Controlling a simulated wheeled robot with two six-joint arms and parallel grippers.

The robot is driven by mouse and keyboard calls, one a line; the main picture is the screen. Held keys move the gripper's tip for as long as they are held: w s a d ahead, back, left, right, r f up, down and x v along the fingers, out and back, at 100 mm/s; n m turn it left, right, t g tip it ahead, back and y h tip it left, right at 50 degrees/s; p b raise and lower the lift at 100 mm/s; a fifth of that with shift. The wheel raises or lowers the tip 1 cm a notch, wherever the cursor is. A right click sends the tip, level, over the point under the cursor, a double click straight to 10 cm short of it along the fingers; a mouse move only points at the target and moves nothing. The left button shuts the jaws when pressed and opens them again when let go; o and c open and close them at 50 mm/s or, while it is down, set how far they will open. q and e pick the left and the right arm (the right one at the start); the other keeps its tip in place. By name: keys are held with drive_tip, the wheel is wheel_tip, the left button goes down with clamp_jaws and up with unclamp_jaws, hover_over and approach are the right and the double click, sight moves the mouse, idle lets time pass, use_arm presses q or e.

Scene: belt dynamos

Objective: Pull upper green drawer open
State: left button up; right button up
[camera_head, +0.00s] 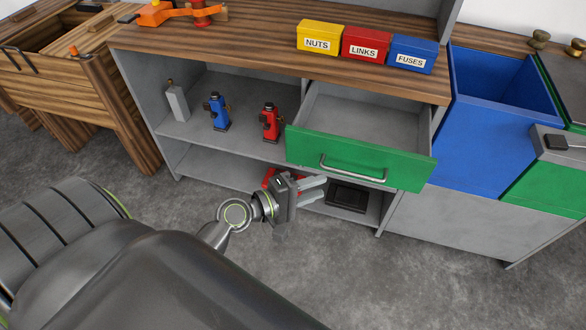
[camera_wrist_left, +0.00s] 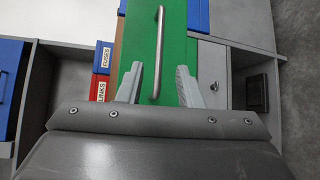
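The upper green drawer (camera_head: 310,146) is pulled well out of the grey cabinet, with its empty inside visible from above. Its silver bar handle (camera_head: 352,174) is on the green front. My left gripper (camera_head: 324,188) is just below and left of the handle, fingers pointing right. In the left wrist view the two fingers (camera_wrist_left: 160,72) are spread apart, with the handle (camera_wrist_left: 159,45) showing in the gap between them and the green front (camera_wrist_left: 178,48) behind. The fingers do not close on the bar. My right gripper is not in view.
Yellow, red and blue boxes (camera_head: 365,44) labelled NUTS, LINKS and FUSES stand on the wooden top. Blue and red bottle-like items (camera_head: 217,112) stand on the shelf left of the drawer. A black tray (camera_head: 348,197) lies below it. A blue bin (camera_head: 480,120) is at right.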

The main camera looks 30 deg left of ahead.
use_arm(q)
drive_tip(key=shift+b+v, duration=0.4)
drive_tip(key=shift+v, duration=2.4)
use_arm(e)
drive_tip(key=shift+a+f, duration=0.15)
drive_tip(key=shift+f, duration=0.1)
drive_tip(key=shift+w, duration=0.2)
